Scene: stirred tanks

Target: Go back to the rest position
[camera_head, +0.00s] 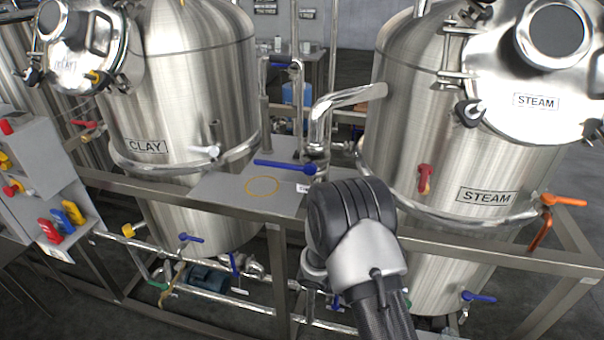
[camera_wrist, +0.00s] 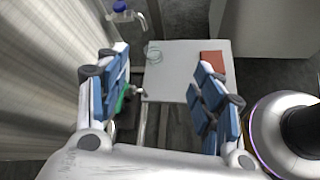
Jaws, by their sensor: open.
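My gripper (camera_wrist: 162,65) shows in the wrist view with its two blue-padded fingers spread wide apart. Nothing is between the fingers; a pale work surface (camera_wrist: 180,72) lies beyond and below them. In the head view my arm rises from the bottom edge, right of centre, bent at a dark ribbed joint in front of the frame between the two tanks. My fingers cannot be made out in that view.
The CLAY tank (camera_head: 195,95) stands left and the STEAM tank (camera_head: 400,150) right. Between them are a blue-handled valve (camera_head: 286,167), a curved steel pipe (camera_head: 322,120) and a metal rail. A control panel (camera_head: 40,185) is at left. A red square (camera_wrist: 212,62) lies on the pale surface.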

